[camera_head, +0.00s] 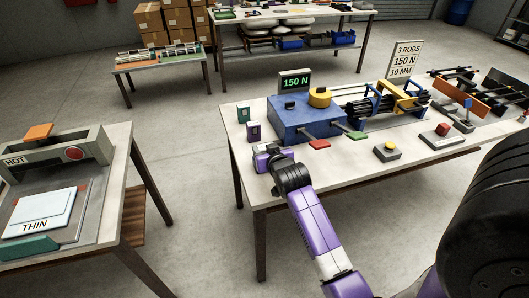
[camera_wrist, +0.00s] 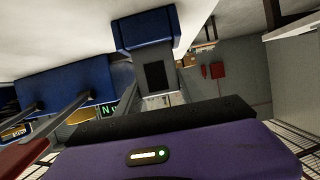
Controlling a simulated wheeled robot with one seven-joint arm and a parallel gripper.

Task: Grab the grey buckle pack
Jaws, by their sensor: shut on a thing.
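My gripper (camera_head: 262,156) is low at the table's near left corner, left of the blue machine. In the wrist view a grey piece with a dark rectangle (camera_wrist: 156,76) sits in front of my gripper, under a blue block (camera_wrist: 146,30); it appears to be the grey buckle pack, and the jaws are shut on it. The pack cannot be made out in the head view, where my gripper and wrist cover that spot. A green pack (camera_head: 243,115) and a purple pack (camera_head: 254,131) stand upright just behind my gripper.
The blue machine (camera_head: 292,125) with a 150 N display (camera_head: 295,82) stands close right of my gripper. Red (camera_head: 319,144) and green (camera_head: 357,135) paddles jut from its front. A separate table with a press (camera_head: 60,190) stands left, across open floor.

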